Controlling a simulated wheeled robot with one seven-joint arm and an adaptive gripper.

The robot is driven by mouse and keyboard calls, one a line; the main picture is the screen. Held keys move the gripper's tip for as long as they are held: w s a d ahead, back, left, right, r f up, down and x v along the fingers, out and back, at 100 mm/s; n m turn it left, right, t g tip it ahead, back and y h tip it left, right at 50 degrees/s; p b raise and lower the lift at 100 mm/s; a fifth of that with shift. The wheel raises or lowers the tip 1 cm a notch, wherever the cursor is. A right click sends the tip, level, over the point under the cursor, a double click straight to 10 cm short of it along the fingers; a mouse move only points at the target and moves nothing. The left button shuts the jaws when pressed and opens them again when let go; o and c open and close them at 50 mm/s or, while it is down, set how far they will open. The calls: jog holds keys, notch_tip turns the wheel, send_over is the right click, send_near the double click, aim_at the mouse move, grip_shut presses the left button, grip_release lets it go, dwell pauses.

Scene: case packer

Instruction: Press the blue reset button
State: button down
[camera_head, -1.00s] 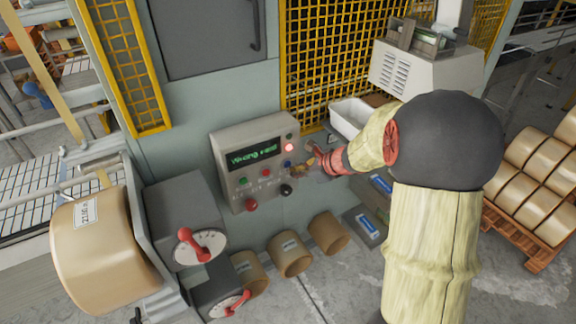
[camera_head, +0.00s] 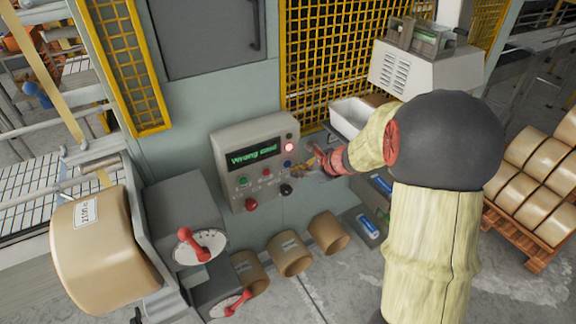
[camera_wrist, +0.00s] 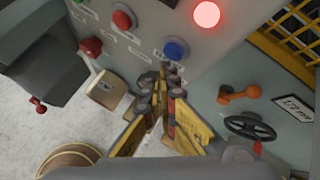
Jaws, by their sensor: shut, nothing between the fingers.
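The blue reset button (camera_head: 287,164) is on the grey control panel (camera_head: 228,152), below the lit red lamp. In the wrist view the blue button (camera_wrist: 176,50) shows uncovered, just above the fingertips. My gripper (camera_head: 309,168) is shut and empty, to the right of the button in the head view. In the wrist view the gripper (camera_wrist: 165,75) points up toward the button, with a small gap in the picture. I cannot tell whether the fingertips touch the panel.
A red lamp (camera_head: 289,147) glows beside a green text display (camera_head: 254,154). Green and red buttons and a black knob (camera_head: 286,190) sit on the same panel. A white tray (camera_head: 352,116) is behind my wrist. Brown rolls (camera_head: 289,254) lie below.

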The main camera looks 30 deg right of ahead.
jog(key=shift+w, duration=0.2)
jog(key=shift+w, duration=0.2)
jog(key=shift+w, duration=0.45)
dwell(1.0)
jog(key=shift+s, duration=0.9)
jog(key=s+b, duration=0.1)
jog(key=s, duration=0.4)
dwell(0.4)
jog(key=shift+n, duration=0.3)
dwell(0.5)
